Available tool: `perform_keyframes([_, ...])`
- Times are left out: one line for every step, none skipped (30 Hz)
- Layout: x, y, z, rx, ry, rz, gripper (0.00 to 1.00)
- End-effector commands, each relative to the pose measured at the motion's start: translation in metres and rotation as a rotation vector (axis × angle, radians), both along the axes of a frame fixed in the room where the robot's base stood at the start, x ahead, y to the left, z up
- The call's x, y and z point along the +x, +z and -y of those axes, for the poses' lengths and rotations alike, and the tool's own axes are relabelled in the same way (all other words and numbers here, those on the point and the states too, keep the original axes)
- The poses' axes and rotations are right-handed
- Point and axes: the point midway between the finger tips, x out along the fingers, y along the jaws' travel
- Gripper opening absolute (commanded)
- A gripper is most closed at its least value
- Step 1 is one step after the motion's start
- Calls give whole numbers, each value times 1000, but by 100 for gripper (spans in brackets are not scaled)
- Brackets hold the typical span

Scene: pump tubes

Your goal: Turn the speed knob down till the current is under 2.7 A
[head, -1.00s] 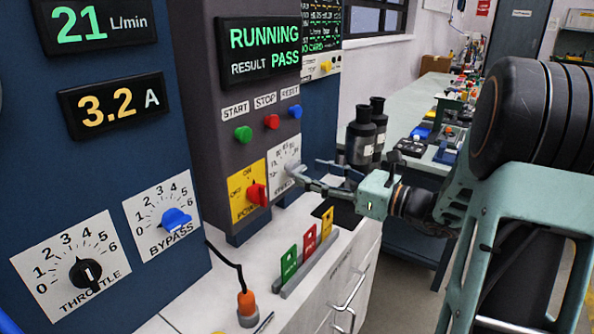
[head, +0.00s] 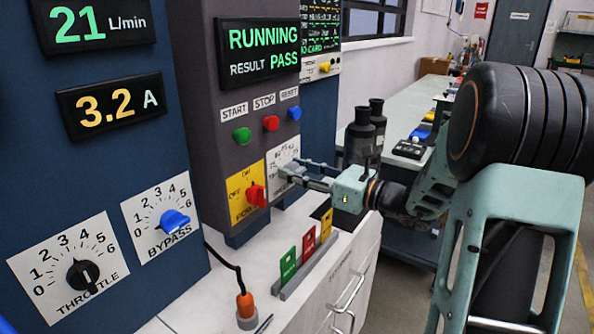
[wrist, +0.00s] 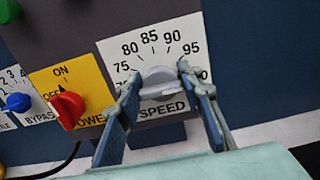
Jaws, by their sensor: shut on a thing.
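The grey speed knob (wrist: 158,82) sits on a white dial plate (wrist: 120,52) marked SPEED, with numbers from about 75 up past 95. My gripper (wrist: 158,84) is shut on the knob, one finger at each side. I cannot tell which number the knob points at. In the head view my gripper (head: 285,172) is at the speed plate (head: 283,151), and its fingers hide most of the knob. The current display (head: 110,105) reads 3.2 A.
The yellow power plate with its red switch (head: 256,195) is close to the left of my gripper. The bypass knob (head: 174,220) and throttle knob (head: 83,274) are farther left. Colored cards (head: 308,245) stand on the counter below.

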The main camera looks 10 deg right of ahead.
Motion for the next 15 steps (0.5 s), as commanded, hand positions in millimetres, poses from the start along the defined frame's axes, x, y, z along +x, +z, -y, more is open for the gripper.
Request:
perform_keyframes([0, 0, 0, 0, 0, 0, 12])
perform_keyframes([0, 0, 0, 0, 0, 0, 9])
perform_keyframes([0, 0, 0, 0, 0, 0, 9])
perform_keyframes([0, 0, 0, -1, 0, 1, 9])
perform_keyframes([0, 0, 0, -2, 0, 2, 9])
perform_keyframes([0, -1, 0, -5, 0, 5, 9])
perform_keyframes([0, -1, 0, -8, 0, 8, 9])
perform_keyframes([0, -1, 0, -13, 0, 13, 9])
perform_keyframes([0, -1, 0, -21, 0, 21, 9])
perform_keyframes([0, -1, 0, -28, 0, 28, 9])
perform_keyframes([0, -2, 0, -36, 0, 36, 9])
perform_keyframes([0, -2, 0, -49, 0, 49, 9])
perform_keyframes([0, -2, 0, -61, 0, 61, 9])
perform_keyframes([0, -3, 0, -73, 0, 73, 9])
perform_keyframes([0, -3, 0, -91, 0, 91, 9])
